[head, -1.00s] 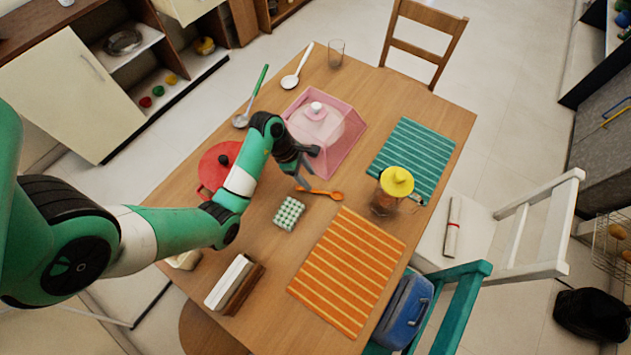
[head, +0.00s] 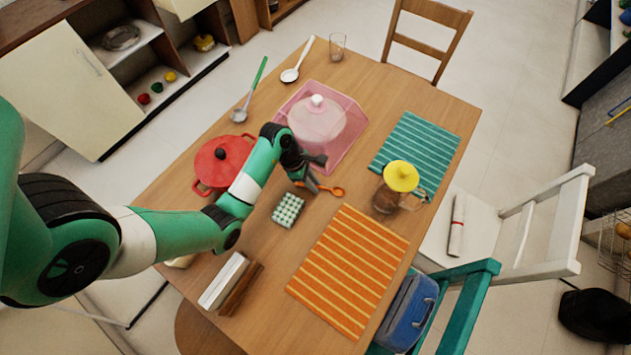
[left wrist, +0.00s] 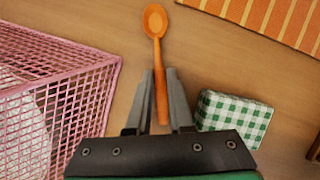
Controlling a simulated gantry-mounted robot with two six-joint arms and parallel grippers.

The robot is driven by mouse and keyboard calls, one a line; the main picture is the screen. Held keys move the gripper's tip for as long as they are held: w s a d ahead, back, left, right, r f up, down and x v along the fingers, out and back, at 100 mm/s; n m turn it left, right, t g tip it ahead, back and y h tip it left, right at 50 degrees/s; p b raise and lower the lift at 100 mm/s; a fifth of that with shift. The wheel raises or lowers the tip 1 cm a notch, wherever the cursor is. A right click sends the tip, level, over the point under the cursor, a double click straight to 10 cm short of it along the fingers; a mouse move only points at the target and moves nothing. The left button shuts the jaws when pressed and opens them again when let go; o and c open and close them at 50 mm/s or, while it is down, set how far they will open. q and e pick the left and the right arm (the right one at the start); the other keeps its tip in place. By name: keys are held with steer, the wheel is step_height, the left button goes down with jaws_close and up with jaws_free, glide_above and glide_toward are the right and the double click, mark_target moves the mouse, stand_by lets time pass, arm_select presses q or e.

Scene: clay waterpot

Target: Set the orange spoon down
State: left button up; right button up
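The orange spoon (head: 337,191) is near the middle of the wooden table, its bowl pointing right in the head view. My left gripper (head: 314,186) is at its handle, low over the table. In the left wrist view the spoon (left wrist: 157,45) points away, and the fingers (left wrist: 160,80) are closed on both sides of its handle. I cannot tell whether the spoon touches the table. My right gripper is in neither view.
A pink mesh cover (head: 348,118) stands behind the gripper. A green checked block (head: 288,210) and an orange striped mat (head: 348,268) are in front.

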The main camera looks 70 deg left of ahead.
arm_select(q)
jaws_close()
steer(key=shift+r+p, duration=0.4)
steer(key=shift+r, duration=0.15)
step_height(320, 180, up, 3)
steer(key=shift+p, duration=1)
steer(key=s+r+p, duration=0.8)
steer(key=s+r, duration=0.1)
steer(key=s, duration=0.5)
steer(key=shift+d, duration=0.4)
